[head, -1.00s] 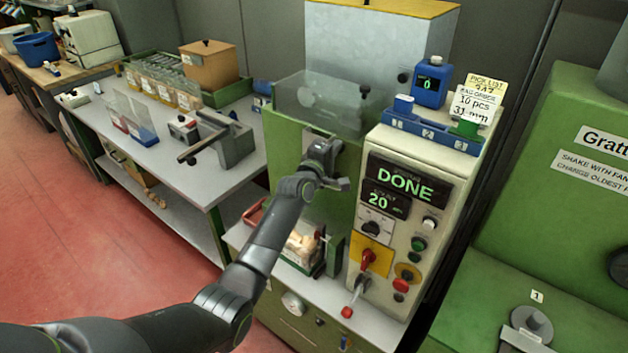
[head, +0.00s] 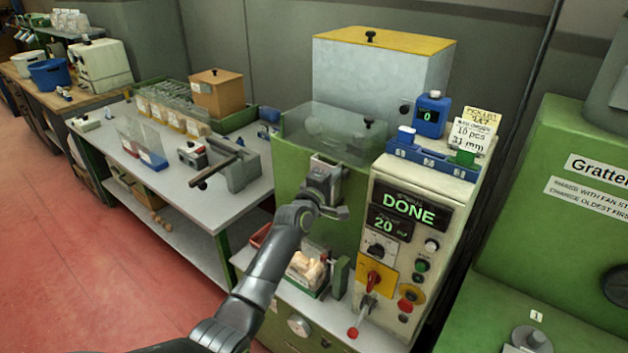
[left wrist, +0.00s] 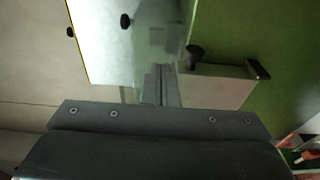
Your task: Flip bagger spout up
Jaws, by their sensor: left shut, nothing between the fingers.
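The green bagging machine (head: 290,140) stands in the middle of the head view. A pale metal piece on its front, which looks like the spout (head: 333,164), is partly hidden by my left gripper (head: 325,190). In the left wrist view this piece (left wrist: 222,88) shows as a light box shape with a dark end, beside the fingers. My left gripper is shut and empty, close against the piece; I cannot tell whether they touch. The control panel reads DONE (head: 408,207) and 20. My right gripper is not in view.
A tray of corks (head: 306,268) stands below the spout, beside a small green post (head: 340,277). A lever with a red knob (head: 353,333) juts from the control box. A clear guard (head: 335,135) is above the gripper. A grey bench (head: 190,190) is at left.

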